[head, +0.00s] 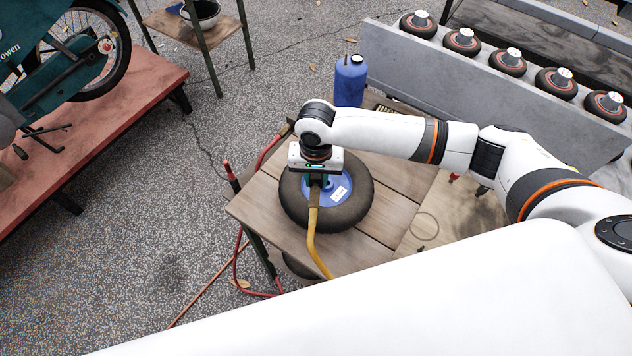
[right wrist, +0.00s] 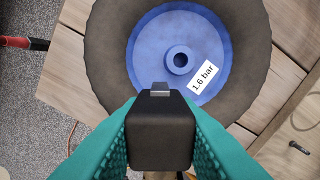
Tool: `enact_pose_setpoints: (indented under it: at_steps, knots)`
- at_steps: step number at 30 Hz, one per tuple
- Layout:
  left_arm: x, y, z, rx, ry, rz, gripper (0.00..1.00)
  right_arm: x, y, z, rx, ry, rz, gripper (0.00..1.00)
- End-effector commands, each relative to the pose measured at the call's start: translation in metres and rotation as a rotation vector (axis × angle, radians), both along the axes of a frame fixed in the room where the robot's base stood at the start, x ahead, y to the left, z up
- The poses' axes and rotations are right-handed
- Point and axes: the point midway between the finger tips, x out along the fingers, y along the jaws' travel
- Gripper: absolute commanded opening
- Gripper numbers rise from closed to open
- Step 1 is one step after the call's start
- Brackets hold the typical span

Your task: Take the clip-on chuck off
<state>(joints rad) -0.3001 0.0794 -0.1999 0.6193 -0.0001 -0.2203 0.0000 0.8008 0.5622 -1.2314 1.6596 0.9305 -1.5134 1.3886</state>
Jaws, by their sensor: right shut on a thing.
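The wheel (head: 362,205) lies flat on the cart's wooden top, with a black tyre and a blue hub marked "1.6 bar"; its hub (right wrist: 205,30) also fills the top of the right wrist view. My right gripper (head: 315,181) is over the hub's near-left part. In the right wrist view its teal fingers are shut on the dark clip-on chuck (right wrist: 160,130), which has a small metal piece at its far end. A yellow hose (head: 311,240) runs from the chuck down over the tyre. The valve is hidden, so I cannot tell whether the chuck is on it. My left gripper is not in view.
The wooden cart top (head: 395,195) has bare boards right of the wheel. A blue bottle (head: 350,82) stands behind it. Red hose (head: 237,262) hangs at the cart's left. A grey rack (head: 470,85) with several small wheels stands at the back right.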

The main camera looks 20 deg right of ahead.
Motion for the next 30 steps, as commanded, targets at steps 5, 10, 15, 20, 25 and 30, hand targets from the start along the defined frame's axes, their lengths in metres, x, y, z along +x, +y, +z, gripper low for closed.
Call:
enact_pose_setpoints:
  at_steps: [5, 10, 15, 20, 25, 30]
  knots:
    - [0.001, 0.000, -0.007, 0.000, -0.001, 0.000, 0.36, 0.001, 0.001, 0.037, 0.003, -0.004, 0.002, 0.04]
    - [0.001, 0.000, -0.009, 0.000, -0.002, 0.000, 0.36, 0.001, 0.001, 0.064, 0.002, -0.003, 0.001, 0.04]
    - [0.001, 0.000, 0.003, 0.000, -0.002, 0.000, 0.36, 0.001, 0.000, 0.084, 0.001, -0.002, 0.000, 0.04]
    - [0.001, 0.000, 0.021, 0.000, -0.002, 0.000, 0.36, 0.000, 0.000, 0.098, 0.001, 0.001, 0.000, 0.04]
    - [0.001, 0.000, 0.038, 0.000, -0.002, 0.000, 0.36, 0.000, 0.000, 0.110, 0.000, 0.001, 0.000, 0.04]
    - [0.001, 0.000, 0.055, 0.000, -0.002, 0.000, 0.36, 0.000, 0.000, 0.122, 0.000, 0.000, 0.001, 0.04]
